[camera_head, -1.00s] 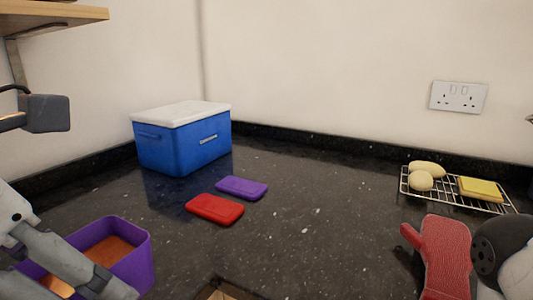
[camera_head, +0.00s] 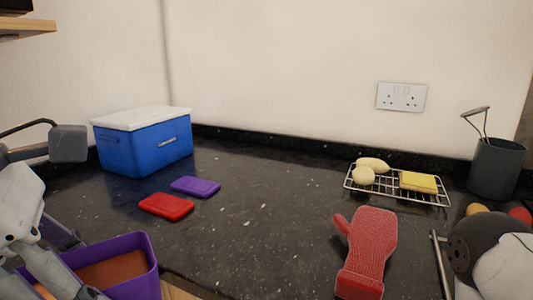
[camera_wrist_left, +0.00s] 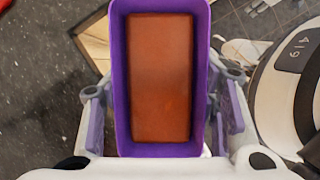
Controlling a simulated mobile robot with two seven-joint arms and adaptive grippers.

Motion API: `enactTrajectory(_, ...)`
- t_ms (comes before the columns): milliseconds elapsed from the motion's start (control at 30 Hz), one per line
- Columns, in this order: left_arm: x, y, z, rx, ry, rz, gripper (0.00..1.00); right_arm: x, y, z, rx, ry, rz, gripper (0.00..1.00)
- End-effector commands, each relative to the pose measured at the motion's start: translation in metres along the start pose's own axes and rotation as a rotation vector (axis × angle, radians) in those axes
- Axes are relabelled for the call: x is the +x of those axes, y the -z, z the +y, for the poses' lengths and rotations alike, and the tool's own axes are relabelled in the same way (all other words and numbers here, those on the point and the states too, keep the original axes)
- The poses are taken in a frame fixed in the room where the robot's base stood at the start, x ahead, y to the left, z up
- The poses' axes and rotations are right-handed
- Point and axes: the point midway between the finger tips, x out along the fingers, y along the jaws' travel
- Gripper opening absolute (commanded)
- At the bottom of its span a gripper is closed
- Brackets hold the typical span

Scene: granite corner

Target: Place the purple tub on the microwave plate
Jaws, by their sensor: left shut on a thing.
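The purple tub (camera_head: 148,262) is at the lower left of the head view, with orange-brown contents. In the left wrist view the tub (camera_wrist_left: 118,80) is upright on the picture, its open top facing the camera. My left gripper (camera_wrist_left: 165,112) is shut on it, one finger at each long side. In the head view my left gripper (camera_head: 65,270) is partly hidden by the arm and the tub. The microwave plate is not in view in either picture. My right gripper is not in view; only a rounded part of my right arm shows at the lower right.
A blue cool box (camera_head: 145,148), a purple lid (camera_head: 195,186) and a red lid (camera_head: 166,206) stand left on the dark counter. A red oven mitt (camera_head: 368,250), a wire rack (camera_head: 400,192) with food and a dark utensil pot (camera_head: 497,167) are right. The middle is clear.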

Motion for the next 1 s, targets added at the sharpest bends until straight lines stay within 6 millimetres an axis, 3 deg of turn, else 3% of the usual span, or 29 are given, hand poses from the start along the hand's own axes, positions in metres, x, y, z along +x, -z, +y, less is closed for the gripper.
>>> enactTrajectory(467,0.086,-0.003,0.042,0.977,0.415,0.005,0.16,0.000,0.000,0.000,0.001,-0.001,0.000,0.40)
enactTrajectory(800,0.173,0.024,0.060,1.761,0.739,0.005,0.16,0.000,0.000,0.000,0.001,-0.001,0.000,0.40)
enactTrajectory(1000,0.200,0.037,0.062,2.006,0.833,0.002,0.16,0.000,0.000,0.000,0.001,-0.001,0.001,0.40)
